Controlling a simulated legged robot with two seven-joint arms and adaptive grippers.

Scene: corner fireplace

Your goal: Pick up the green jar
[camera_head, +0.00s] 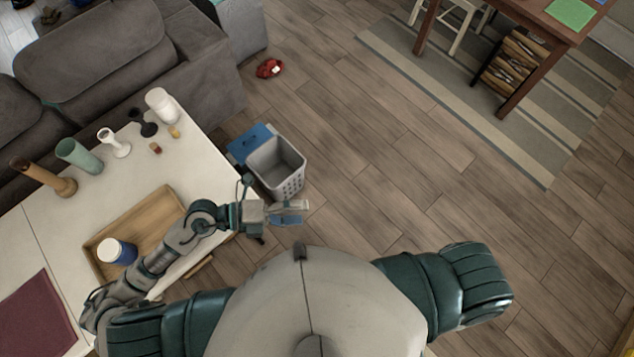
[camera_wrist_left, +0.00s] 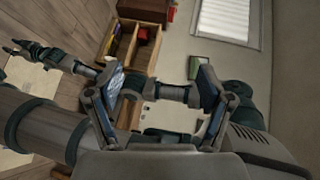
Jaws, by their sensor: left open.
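The green jar (camera_head: 79,156) stands near the back edge of the white table (camera_head: 75,215), between a brown wooden vase and a white goblet. My left gripper (camera_head: 290,213) is open and empty. It is beyond the table's right edge, below the grey bin in the picture and well away from the jar. In the left wrist view its two fingers (camera_wrist_left: 155,92) are spread apart, and I do not see the jar there. A dark gripper-like end shows at that view's left edge; I cannot tell its jaw state.
The brown vase (camera_head: 43,178), white goblet (camera_head: 115,143) and white canister (camera_head: 161,105) stand near the jar. A wooden tray (camera_head: 151,207) with a blue-and-white cup (camera_head: 117,251) lies nearer me. The grey bin (camera_head: 277,167) is on the floor.

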